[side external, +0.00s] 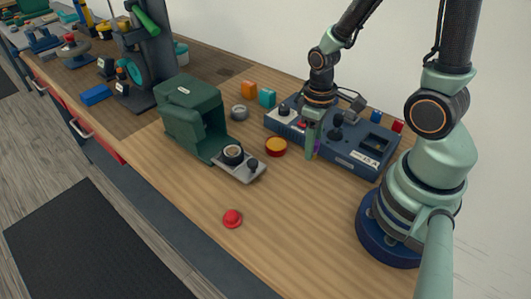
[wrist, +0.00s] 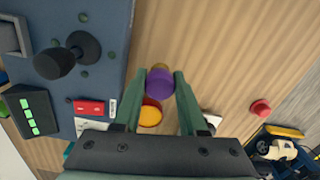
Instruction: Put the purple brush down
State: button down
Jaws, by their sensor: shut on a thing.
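The purple brush (wrist: 159,84) is a short purple cylinder with a yellowish-tan end, seen almost end-on in the wrist view. My gripper (wrist: 160,77) has its two green fingers on either side of it, shut on it near the fingertips. In the side external view my gripper (side external: 311,156) points down just in front of the blue control box, and only a sliver of the brush (side external: 317,147) shows behind a finger. Bare wooden table lies beyond the brush in the wrist view. I cannot tell whether the brush touches the table.
The blue control box (side external: 352,158) with a black knob stands close beside my gripper. A round orange-yellow dish with a red rim (side external: 276,146) is nearby. A green machine (side external: 192,112) stands to the left. A red button (side external: 232,218) sits toward the front edge, with bare wood around it.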

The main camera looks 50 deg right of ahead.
jog(key=shift+f, duration=1.85)
jog(key=shift+f, duration=0.1)
jog(key=shift+c, duration=2.3)
grip_release()
jog(key=r, duration=1.2)
jog(key=shift+w+r, duration=0.2)
jog(key=w+a+r+m+t, duration=0.1)
jog(key=w+r+t, duration=0.1)
jog(key=r, duration=0.3)
jog(key=w+a+r+t, duration=0.1)
jog(key=a+r+t, duration=0.1)
jog(key=r, duration=0.4)
jog(key=shift+w+a+r+m+t, duration=0.25)
jog(key=shift+w+m+t, duration=0.15)
jog(key=shift+t, duration=0.5)
